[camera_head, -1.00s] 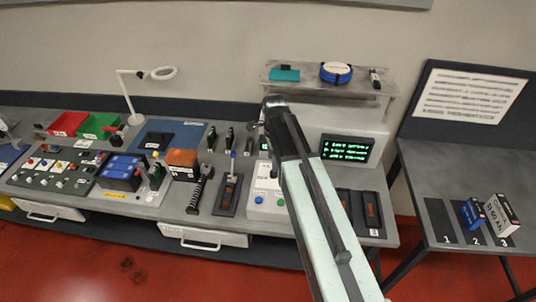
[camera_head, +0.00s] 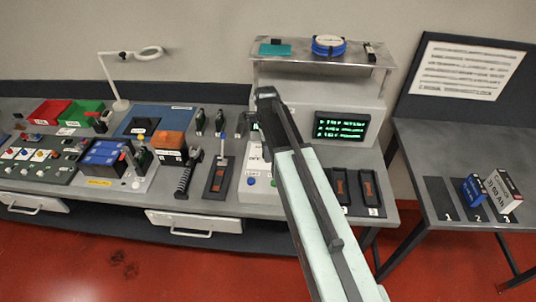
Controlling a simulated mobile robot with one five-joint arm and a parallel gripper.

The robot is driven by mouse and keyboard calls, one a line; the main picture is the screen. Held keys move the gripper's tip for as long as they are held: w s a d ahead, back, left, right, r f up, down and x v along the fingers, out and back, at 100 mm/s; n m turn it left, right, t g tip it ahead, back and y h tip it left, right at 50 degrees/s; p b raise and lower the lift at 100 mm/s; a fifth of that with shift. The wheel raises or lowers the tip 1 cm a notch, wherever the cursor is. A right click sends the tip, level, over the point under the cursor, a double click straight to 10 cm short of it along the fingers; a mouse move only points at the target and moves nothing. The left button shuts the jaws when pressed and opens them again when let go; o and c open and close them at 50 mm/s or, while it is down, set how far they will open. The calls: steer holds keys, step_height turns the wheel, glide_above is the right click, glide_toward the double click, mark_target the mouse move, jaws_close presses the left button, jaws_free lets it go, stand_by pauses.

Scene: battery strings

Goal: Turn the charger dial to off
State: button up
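A white panel (camera_head: 255,157) with "OFF" lettering shows just left of my arm, on the front of the bench. A blue button and green button sit at its foot. No dial can be made out; my arm covers the panel's right part. My gripper (camera_head: 262,98) is at the upper end of my dark forearm, in front of the grey cabinet with the green-lit screen (camera_head: 341,126). It appears above and in front of the panel. The fingers are dark and seen from behind, so I cannot tell whether they are open or touching anything.
Slots with orange strips (camera_head: 370,192) lie to the right. A side table (camera_head: 420,160) holds boxes. Red floor is clear in front.

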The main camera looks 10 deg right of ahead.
jaws_close()
steer(key=shift+d, duration=0.25)
steer(key=shift+s+a, duration=0.1)
steer(key=shift+a, duration=0.1)
